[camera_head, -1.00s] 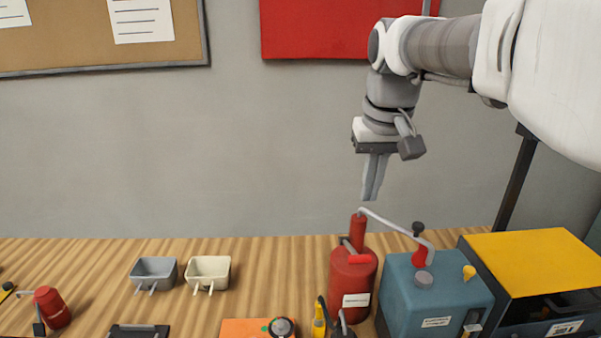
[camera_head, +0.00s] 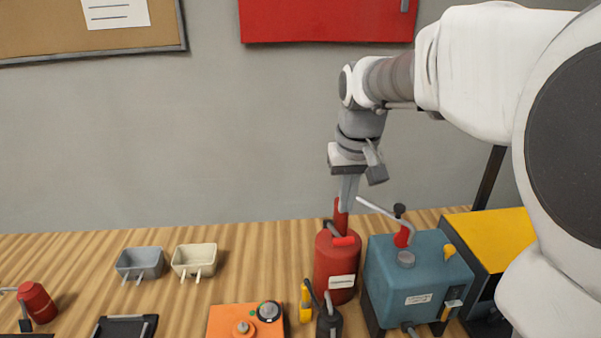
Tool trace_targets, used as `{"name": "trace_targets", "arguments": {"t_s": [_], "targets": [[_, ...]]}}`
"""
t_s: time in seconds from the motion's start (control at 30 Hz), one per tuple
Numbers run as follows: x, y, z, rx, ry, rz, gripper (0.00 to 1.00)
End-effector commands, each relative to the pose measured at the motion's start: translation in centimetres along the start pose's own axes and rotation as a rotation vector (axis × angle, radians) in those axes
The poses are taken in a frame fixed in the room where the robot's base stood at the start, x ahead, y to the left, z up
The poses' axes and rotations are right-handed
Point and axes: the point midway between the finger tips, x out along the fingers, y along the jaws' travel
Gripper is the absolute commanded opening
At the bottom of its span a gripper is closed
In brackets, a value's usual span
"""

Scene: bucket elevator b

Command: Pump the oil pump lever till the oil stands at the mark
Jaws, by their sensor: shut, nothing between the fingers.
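The blue oil pump unit (camera_head: 420,275) stands on the bench at the right. Its grey lever (camera_head: 380,211) rises from a bend near the red post on its top and slants up to the left, toward the red can. A small pale fitting (camera_head: 453,306) is on its front; I cannot make out an oil level or a mark. My gripper (camera_head: 345,209) points down with its fingers shut and empty. Its tips are just left of the lever's free end, in front of or beside the red can's upright tube; whether they touch anything cannot be told.
The red can (camera_head: 335,265) stands close left of the pump. A yellow-topped box (camera_head: 490,235) is at the right, partly behind my arm.

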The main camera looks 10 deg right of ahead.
Motion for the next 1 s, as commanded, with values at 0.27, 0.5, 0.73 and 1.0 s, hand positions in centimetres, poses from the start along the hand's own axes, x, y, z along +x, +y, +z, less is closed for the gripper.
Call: {"name": "trace_targets", "arguments": {"t_s": [0.27, 0.5, 0.73, 1.0], "targets": [[4.5, 0.0, 1.0, 0.0, -0.002, 0.0, 0.0], [5.7, 0.0, 1.5, 0.0, 0.0, 0.0, 0.0], [5.8, 0.0, 1.5, 0.0, 0.001, 0.0, 0.0], [6.1, 0.0, 1.8, 0.0, 0.014, 0.0, 0.0]]}}
